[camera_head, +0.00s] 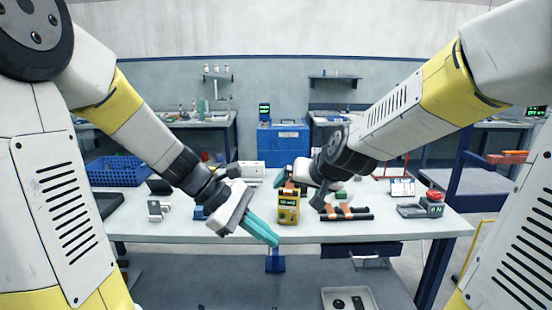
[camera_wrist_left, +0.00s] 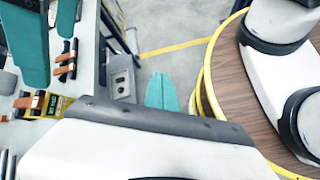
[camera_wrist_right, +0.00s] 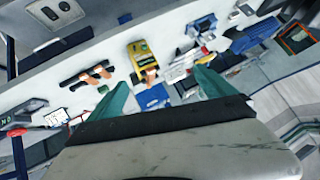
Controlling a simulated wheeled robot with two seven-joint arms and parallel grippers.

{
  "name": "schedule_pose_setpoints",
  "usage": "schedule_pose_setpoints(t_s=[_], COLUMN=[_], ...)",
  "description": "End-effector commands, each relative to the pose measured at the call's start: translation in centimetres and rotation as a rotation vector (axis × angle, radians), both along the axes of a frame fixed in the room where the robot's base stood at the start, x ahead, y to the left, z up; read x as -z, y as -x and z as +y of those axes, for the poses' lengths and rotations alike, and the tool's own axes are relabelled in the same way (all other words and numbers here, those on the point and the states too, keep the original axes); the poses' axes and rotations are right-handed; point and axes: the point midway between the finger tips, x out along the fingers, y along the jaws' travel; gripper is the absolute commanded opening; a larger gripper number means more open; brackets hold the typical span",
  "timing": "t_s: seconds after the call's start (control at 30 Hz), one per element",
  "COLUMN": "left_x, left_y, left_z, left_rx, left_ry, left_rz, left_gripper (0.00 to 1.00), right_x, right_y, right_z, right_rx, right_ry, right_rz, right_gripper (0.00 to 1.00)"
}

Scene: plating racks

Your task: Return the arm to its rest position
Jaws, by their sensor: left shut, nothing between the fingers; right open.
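My left gripper (camera_head: 262,230) hangs over the front edge of the table, tilted down to the right. Its teal fingers are shut together with nothing between them; they also show in the left wrist view (camera_wrist_left: 161,92). My right gripper (camera_head: 284,180) is over the middle of the table, partly hidden behind its own wrist. In the right wrist view its two teal fingers (camera_wrist_right: 160,88) stand wide apart and hold nothing. The white table (camera_head: 390,228) lies below both arms.
A yellow meter (camera_head: 288,208) stands near my grippers. Orange-handled tools (camera_head: 345,211) lie to its right, and a device with a red button (camera_head: 431,203) sits at the right end. A blue basket (camera_head: 117,171) is at the left. A grey tray (camera_head: 348,297) is low in front.

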Motion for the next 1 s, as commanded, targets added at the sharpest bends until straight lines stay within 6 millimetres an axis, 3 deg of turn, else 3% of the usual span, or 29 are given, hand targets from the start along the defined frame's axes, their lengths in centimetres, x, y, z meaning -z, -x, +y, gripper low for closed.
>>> schedule_pose_setpoints(t_s=[0.03,0.2,0.4,0.5,0.7,1.0], left_x=[-0.9,-3.0,-5.8,-6.8,-7.8,-7.8], left_y=[1.2,4.2,6.3,6.8,7.3,7.2], left_z=[0.9,4.7,9.3,10.9,12.3,12.4], left_rx=[0.082,0.360,0.643,0.739,0.824,0.825], left_ry=[-0.076,-0.338,-0.629,-0.736,-0.832,-0.836], left_rz=[-0.118,-0.476,-0.825,-0.934,-1.022,-1.023], left_gripper=[0.00,0.00,0.00,0.00,0.00,0.00], right_x=[-1.1,-2.6,-3.0,-2.9,-2.6,-2.6], right_y=[1.7,8.0,15.0,17.5,19.7,19.7], right_z=[-0.8,-3.1,-6.1,-7.2,-8.1,-8.1], right_rx=[-0.012,-0.052,-0.060,-0.055,-0.046,-0.047], right_ry=[0.003,0.043,0.113,0.142,0.169,0.169], right_rz=[0.011,0.085,0.174,0.208,0.243,0.244], right_gripper=[0.94,0.94,0.94,0.94,0.94,0.94])
